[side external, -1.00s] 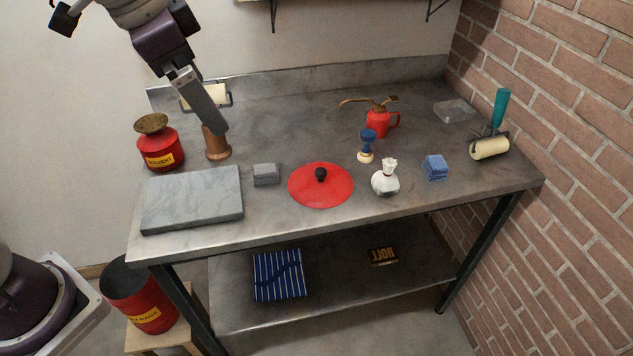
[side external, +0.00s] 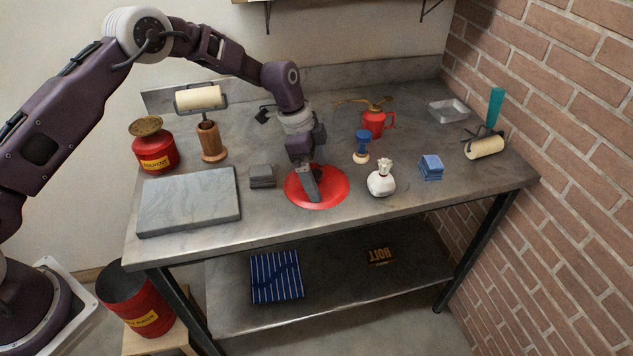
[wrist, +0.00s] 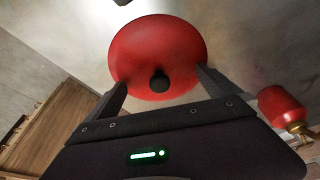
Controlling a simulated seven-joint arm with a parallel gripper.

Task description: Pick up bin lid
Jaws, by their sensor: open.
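The bin lid (side external: 333,184) is a flat red disc lying on the metal bench near its front edge. In the wrist view the lid (wrist: 150,40) shows its black knob (wrist: 159,81) close to the space between my fingertips. In the wrist view my gripper (wrist: 160,82) is open, with one finger on each side of the knob and nothing held. I cannot tell the exact height of the fingertips above the lid.
A white tied bag (side external: 381,180), a blue-topped stamp (side external: 362,147) and a red oil can (side external: 374,122) stand to the right. A red bin (side external: 140,300) stands below left.

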